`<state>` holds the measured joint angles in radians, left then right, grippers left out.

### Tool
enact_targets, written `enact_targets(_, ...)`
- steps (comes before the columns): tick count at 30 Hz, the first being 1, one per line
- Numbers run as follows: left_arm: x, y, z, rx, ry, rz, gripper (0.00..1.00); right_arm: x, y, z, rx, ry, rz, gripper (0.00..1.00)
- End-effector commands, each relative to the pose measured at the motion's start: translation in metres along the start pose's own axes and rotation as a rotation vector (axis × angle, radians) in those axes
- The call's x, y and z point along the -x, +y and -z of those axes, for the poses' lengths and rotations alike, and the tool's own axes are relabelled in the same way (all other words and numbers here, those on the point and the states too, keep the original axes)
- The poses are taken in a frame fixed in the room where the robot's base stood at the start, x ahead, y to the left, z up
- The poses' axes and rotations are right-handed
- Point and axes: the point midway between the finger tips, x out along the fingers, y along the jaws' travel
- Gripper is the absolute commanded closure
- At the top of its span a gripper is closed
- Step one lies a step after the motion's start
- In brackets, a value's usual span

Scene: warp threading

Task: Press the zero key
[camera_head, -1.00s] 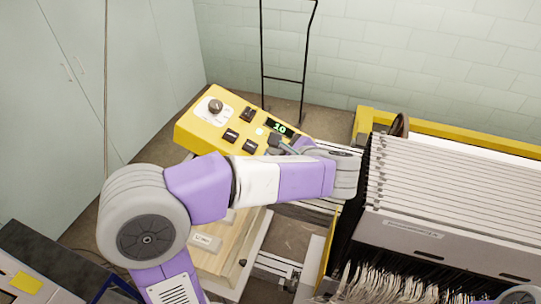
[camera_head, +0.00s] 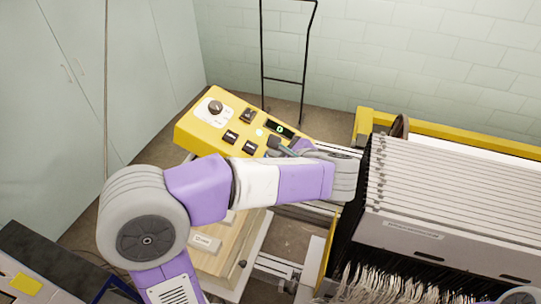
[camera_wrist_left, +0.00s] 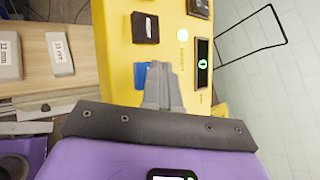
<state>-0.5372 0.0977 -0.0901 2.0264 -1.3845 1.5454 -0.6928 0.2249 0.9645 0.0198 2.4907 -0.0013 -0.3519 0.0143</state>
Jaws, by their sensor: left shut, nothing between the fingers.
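The yellow control panel (camera_head: 187,130) stands left of the centre; it also fills the middle of the left wrist view (camera_wrist_left: 115,55). Its small display (camera_head: 280,129) shows a green 0, also visible in the wrist view (camera_wrist_left: 202,65). My left gripper (camera_head: 277,146) is shut and empty, low over the panel's near right end. In the wrist view its fingertips (camera_wrist_left: 160,68) overlap the right edge of a blue key (camera_wrist_left: 141,75). No label shows on that key, and I cannot tell whether the fingers touch it. My right gripper is not in view.
The panel also has a knob (camera_head: 215,106), several black keys (camera_head: 231,136) and a white round button (camera_head: 259,131). The large machine with grey frames (camera_head: 450,190) stands right of my left arm.

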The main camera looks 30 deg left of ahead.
Motion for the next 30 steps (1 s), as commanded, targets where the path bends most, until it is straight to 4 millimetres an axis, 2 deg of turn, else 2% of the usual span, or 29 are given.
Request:
enact_targets(6, 0.009, -0.007, -0.008, 0.001, -0.001, -0.001, 1.00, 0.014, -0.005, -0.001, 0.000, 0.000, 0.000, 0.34)
enact_targets(20, 0.012, -0.009, -0.010, 0.000, 0.000, 0.000, 1.00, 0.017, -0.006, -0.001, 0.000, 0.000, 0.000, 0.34)
enact_targets(30, 0.035, -0.026, -0.028, -0.001, 0.001, 0.001, 1.00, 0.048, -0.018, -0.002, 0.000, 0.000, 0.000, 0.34)
